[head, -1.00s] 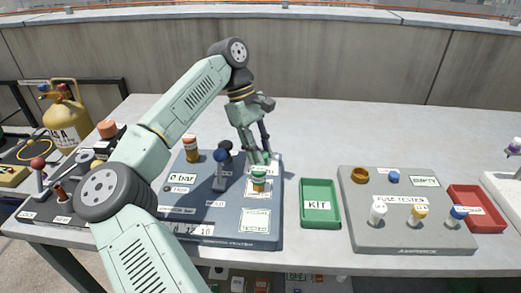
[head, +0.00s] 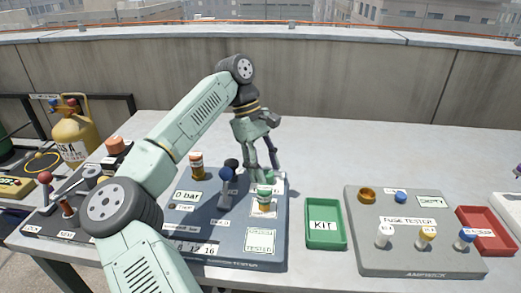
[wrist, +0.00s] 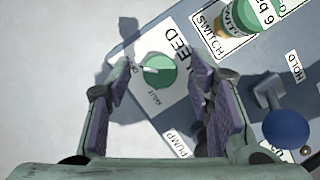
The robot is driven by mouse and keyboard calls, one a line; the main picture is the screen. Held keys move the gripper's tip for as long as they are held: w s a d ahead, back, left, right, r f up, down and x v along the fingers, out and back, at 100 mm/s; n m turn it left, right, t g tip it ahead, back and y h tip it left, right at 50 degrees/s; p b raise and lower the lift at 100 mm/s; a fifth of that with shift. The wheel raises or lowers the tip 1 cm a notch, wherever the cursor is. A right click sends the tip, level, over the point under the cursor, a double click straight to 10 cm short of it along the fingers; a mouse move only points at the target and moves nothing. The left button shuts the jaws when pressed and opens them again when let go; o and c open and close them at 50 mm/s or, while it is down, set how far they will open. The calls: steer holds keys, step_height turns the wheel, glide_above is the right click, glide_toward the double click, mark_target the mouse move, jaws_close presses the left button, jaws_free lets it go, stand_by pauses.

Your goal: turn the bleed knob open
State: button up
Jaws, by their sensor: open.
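The bleed knob (wrist: 160,71) is a round green knob with a white pointer, on a white label partly covered by a finger. In the wrist view its pointer points left, toward a small label too small to read surely; another small label sits below it. My gripper (wrist: 160,75) is open, with one purple-padded finger on each side of the knob and no clear contact. In the head view my gripper (head: 263,174) is over the back right corner of the blue-grey panel (head: 225,255), and its fingers largely hide the knob.
A green-and-white canister (wrist: 258,12) stands by the SWITCH label, close to the knob. A blue-balled lever (wrist: 287,128) stands right of the gripper. A green KIT tray (head: 325,239) and grey fuse tester (head: 414,258) lie to the right. Bare table lies behind the panel.

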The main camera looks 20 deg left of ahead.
steer(key=v, duration=1.1)
steer(key=shift+r, duration=0.15)
